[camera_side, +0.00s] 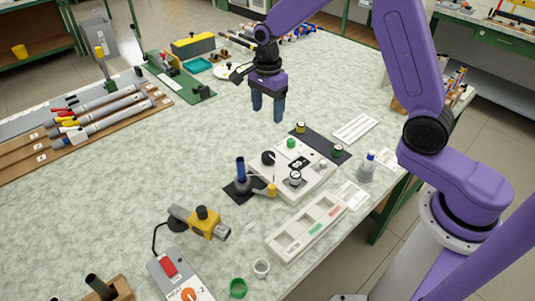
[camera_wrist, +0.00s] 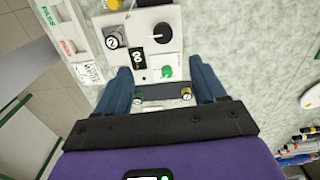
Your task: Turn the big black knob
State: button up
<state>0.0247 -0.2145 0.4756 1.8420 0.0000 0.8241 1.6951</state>
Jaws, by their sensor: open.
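The big black knob (camera_side: 268,158) sits on a white panel (camera_side: 262,178) near the middle of the table. In the wrist view the black knob (camera_wrist: 162,32) is on the panel's far part, beyond a smaller green knob (camera_wrist: 167,71). The green knob (camera_side: 291,143) also shows in the side view. My gripper (camera_side: 268,114) is open and empty, with its blue fingers pointing down. It hangs above the table, behind the panel, apart from the knob. In the wrist view my gripper (camera_wrist: 160,70) has its fingers spread either side of the green knob, seen from above.
A dark strip with a yellow knob (camera_side: 300,127) and a green knob (camera_side: 337,150) lies behind the panel. A blue upright rod (camera_side: 240,170) stands at the panel's left. A compartment tray (camera_side: 277,247) is in front; a bottle (camera_side: 367,166) stands right. Table left of my gripper is clear.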

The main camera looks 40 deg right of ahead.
aim_at(268, 155)
jog(key=shift+m, duration=0.4)
jog(key=f, duration=1.7)
jog(key=shift+w+d+f, duration=0.25)
jog(key=shift+w+f, duration=0.05)
jog(key=shift+f, duration=0.1)
jog(key=c, duration=1.1)
